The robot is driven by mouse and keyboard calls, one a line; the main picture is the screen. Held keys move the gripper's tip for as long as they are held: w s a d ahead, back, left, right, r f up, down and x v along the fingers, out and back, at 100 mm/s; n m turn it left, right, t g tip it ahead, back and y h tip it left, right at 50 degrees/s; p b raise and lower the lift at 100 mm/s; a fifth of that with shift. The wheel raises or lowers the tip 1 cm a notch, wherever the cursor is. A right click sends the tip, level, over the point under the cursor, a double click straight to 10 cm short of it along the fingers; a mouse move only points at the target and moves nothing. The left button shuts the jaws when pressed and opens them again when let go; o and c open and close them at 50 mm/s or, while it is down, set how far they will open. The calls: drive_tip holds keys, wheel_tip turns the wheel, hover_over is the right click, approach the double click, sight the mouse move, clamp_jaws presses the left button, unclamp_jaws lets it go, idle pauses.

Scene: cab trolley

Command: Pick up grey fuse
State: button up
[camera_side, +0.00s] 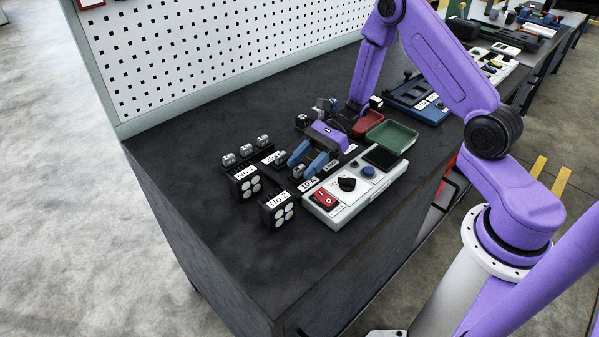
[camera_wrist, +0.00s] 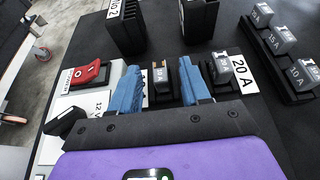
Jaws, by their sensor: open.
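Several grey fuses are in view, and I cannot tell which one the task means. My gripper (camera_wrist: 160,65) is open and low over these holders, with one fuse showing between the fingers. In the side view my gripper (camera_side: 302,165) partly hides the holders.
Black blocks labelled No 1 (camera_side: 244,184) and No 2 (camera_side: 277,206) stand ahead of the holders. A white tester (camera_side: 345,202) with a red switch lies beside them. Red (camera_side: 368,124) and green (camera_side: 392,137) trays are behind. The bench's left front is clear.

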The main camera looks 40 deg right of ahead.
clamp_jaws()
drive_tip(key=shift+r, duration=0.1)
drive_tip(key=shift+r, duration=0.4)
wheel_tip(320, 180, up, 2)
drive_tip(key=s+d+r, duration=0.2)
drive_tip(key=s+r, duration=0.8)
drive_tip(key=s, duration=0.3)
drive_tip(key=shift+s+d, duration=0.3)
drive_tip(key=shift+d, duration=0.1)
